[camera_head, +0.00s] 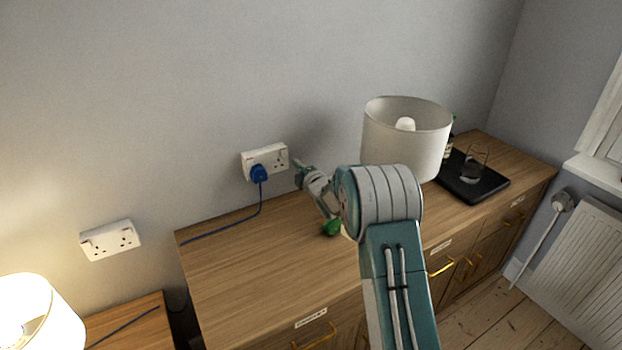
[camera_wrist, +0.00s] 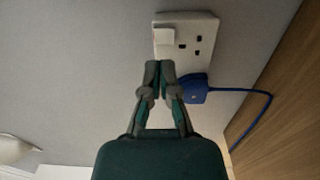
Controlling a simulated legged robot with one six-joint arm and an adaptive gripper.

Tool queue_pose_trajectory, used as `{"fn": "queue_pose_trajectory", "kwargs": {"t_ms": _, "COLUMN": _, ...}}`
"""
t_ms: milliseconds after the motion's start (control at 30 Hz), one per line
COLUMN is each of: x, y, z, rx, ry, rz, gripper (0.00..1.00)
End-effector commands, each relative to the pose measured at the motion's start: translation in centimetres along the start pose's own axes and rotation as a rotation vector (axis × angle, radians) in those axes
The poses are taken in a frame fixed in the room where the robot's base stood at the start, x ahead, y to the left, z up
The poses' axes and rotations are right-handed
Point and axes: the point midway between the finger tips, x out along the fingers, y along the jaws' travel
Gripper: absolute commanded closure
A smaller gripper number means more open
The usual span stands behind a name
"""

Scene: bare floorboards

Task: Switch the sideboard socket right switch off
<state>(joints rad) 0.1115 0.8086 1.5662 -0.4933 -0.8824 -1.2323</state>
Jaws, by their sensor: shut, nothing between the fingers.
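The sideboard socket (camera_head: 275,155) is a white double wall plate above the sideboard, with a blue plug (camera_head: 259,173) in its left outlet. In the wrist view the socket (camera_wrist: 205,28) appears turned on its side, with the empty right outlet at the top and the blue plug (camera_wrist: 196,90) below. The right switch (camera_wrist: 167,36) is a white rocker at the plate's upper left there. My gripper (camera_wrist: 158,66) is shut and empty, its tips just below that switch in the wrist view. Contact cannot be told. In the head view my gripper (camera_head: 297,164) is beside the socket's right edge.
The wooden sideboard (camera_head: 230,265) holds a lamp (camera_head: 405,140), a black tray (camera_head: 478,184) with a glass, and a green object (camera_head: 331,228) under my arm. A blue cord (camera_head: 225,229) crosses its top.

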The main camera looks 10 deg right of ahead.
Motion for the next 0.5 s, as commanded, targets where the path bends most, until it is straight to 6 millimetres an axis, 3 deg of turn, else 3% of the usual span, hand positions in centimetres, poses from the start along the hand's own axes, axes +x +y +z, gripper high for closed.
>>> {"fn": "queue_pose_trajectory", "kwargs": {"t_ms": 500, "x": -7.0, "y": 0.3, "z": 0.1, "rx": 0.0, "ry": -0.002, "rz": 0.0, "gripper": 1.0}}
